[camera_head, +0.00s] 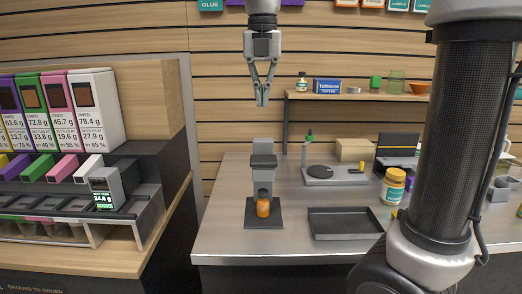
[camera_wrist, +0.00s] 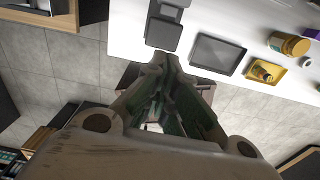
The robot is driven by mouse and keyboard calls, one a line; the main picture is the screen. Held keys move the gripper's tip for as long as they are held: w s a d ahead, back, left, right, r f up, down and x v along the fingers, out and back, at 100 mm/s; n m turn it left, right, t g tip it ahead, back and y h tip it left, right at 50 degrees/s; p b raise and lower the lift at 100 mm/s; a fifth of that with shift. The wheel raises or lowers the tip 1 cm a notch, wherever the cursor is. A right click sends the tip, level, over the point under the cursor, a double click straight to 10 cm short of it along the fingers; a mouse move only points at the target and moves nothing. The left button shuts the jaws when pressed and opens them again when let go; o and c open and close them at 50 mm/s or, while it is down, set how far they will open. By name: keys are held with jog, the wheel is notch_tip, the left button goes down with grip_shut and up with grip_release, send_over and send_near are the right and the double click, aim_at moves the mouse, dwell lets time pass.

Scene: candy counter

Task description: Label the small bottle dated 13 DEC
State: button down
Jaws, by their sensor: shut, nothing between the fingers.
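My gripper (camera_head: 262,97) hangs in the air above the counter, shut and empty, its fingertips together; the fingers also show in the wrist view (camera_wrist: 160,68). Below it on the counter stands a grey press-like device (camera_head: 263,176) with a dark base plate (camera_head: 250,222). No date can be read on either.
An empty dark tray (camera_head: 345,236) lies right of the device. A scale-like turntable unit (camera_head: 335,173) sits behind it. A back shelf (camera_head: 360,97) holds a small bottle (camera_head: 302,82), a blue box and jars. Candy dispensers (camera_head: 60,115) stand on the left counter. My arm hides part of the right.

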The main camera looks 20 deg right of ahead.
aim_at(263, 161)
jog(key=shift+n, duration=0.3)
notch_tip(263, 161, down, 14)
jog(key=shift+f, duration=0.1)
dwell(0.5)
notch_tip(263, 161, down, 4)
jog(key=shift+f, duration=0.2)
jog(key=shift+s+f, duration=0.2)
dwell(0.6)
